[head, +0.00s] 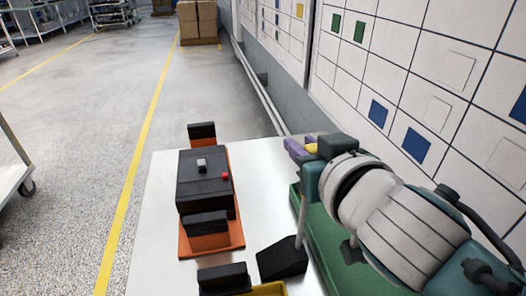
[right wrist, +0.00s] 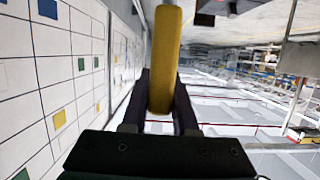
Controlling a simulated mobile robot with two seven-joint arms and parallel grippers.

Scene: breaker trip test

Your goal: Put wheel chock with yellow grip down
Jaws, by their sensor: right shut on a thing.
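My right gripper (head: 304,149) is shut on a yellow bar-shaped grip, held above the right side of the white table. In the head view only a small piece of the yellow grip (head: 312,148) shows between the purple fingers. In the right wrist view the yellow grip (right wrist: 164,60) stands lengthwise between the dark fingers (right wrist: 160,105). My left gripper is not in view.
The white table (head: 163,200) carries a black box (head: 205,190) with a grey switch and a red button on an orange base (head: 236,232). A yellow-edged item (head: 270,290) is cut off below. A green surface (head: 335,262) lies right, near the tiled wall (head: 380,70).

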